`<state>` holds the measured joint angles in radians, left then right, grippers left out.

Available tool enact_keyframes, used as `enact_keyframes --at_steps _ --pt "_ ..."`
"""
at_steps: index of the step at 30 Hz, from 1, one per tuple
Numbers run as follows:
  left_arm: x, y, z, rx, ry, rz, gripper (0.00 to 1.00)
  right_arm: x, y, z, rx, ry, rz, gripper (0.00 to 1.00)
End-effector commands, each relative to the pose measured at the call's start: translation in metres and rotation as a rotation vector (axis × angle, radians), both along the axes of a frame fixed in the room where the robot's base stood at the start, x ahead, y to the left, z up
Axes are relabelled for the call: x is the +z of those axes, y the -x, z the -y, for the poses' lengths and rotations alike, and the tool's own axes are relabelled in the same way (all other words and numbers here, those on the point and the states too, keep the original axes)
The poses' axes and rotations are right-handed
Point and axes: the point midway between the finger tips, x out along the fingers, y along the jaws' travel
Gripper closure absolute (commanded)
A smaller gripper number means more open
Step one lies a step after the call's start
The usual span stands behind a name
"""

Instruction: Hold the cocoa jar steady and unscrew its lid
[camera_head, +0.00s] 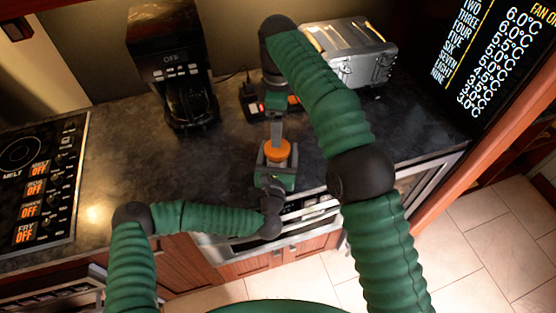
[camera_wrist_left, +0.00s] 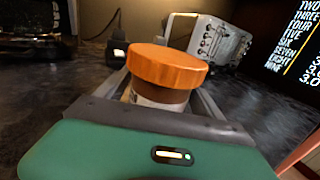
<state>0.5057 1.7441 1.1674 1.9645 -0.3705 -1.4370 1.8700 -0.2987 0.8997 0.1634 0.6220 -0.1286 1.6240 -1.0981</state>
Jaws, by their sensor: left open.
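The cocoa jar (camera_head: 278,161) stands upright on the dark counter near its front edge, with an orange lid (camera_head: 277,150) on top. In the left wrist view the lid (camera_wrist_left: 167,65) is large and the jar body (camera_wrist_left: 158,99) shows below it. My left gripper (camera_head: 277,157) is open, with one finger on each side of the jar body; contact is hard to judge. My right gripper (camera_head: 277,130) points down from above, just behind the lid in the head view. A grey finger shows, but its opening does not. The left wrist view shows nothing touching the lid.
A black coffee maker (camera_head: 175,75) stands at the back left, and a silver toaster (camera_head: 355,52) at the back right. A cooktop (camera_head: 40,180) is at left. The counter between is clear.

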Motion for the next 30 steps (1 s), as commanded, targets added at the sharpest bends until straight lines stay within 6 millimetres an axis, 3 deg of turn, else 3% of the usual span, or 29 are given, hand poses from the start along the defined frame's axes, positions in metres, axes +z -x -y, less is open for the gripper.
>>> enact_keyframes --at_steps 3,20,30 --pt "0.0000 0.0003 -0.0004 0.000 0.000 0.000 0.25 -0.0002 0.0001 -0.0004 0.000 0.000 0.000 0.17" --pt "-0.0005 0.0005 -0.0003 0.000 0.000 -0.001 0.98 -0.0003 0.0000 -0.0002 0.000 0.000 0.000 0.17" --pt "-0.0007 0.0006 -0.0002 0.000 0.000 -0.001 1.00 -0.0008 0.0001 -0.0003 -0.068 0.001 -0.001 0.17"
